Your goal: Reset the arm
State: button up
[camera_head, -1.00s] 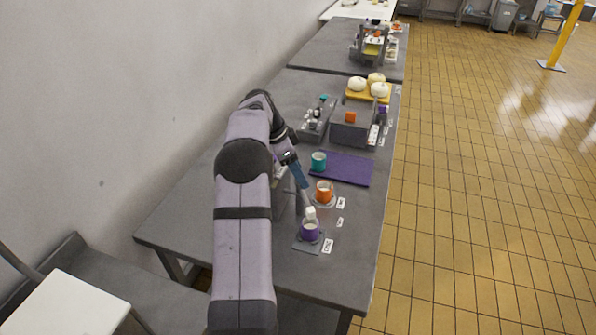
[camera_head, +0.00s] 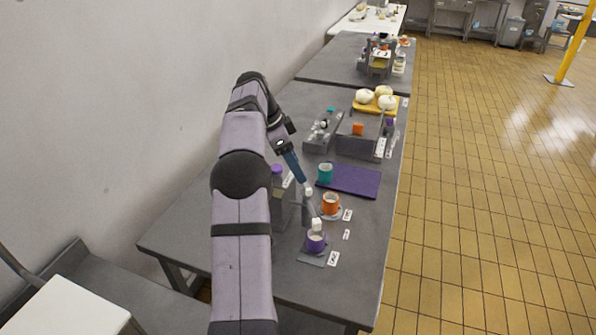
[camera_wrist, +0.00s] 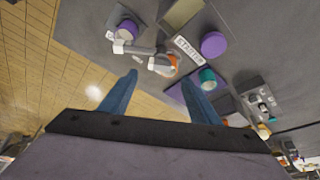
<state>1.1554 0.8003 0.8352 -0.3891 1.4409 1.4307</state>
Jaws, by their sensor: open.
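My arm reaches over the grey table from the front. My gripper (camera_head: 303,184) points down above the table, near the orange cup (camera_head: 331,204) and the purple cup (camera_head: 316,242). In the wrist view my gripper (camera_wrist: 165,92) shows two blue fingers spread apart with nothing between them. The orange cup stands on a small saucer. A teal cup (camera_head: 325,172) stands at the left edge of a purple mat (camera_head: 355,181).
A grey box (camera_head: 355,143) and a tray of small items (camera_head: 322,130) stand behind the mat. White pumpkins (camera_head: 365,97) sit farther back on a yellow board.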

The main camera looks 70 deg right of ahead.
dwell(0.4)
jog(key=w+a+f+n+t+y+p, duration=0.1)
jog(key=w+a+f+n, duration=0.3)
jog(key=w+a+n, duration=0.6)
jog(key=w+a+f+n+t+p, duration=0.1)
jog(key=w+a+f+n, duration=0.3)
jog(key=a, duration=0.9)
jog(key=s+a+f+n+t+b, duration=0.1)
jog(key=a+n, duration=0.6)
jog(key=a, duration=0.9)
jog(key=s+a+f+n+y+b, duration=0.1)
jog(key=s+a+f+n, duration=0.2)
jog(key=a, duration=1.3)
jog(key=s+n, duration=0.2)
jog(key=n, duration=0.3)
jog(key=shift+t+y, duration=0.3)
jog(key=shift+t, duration=0.1)
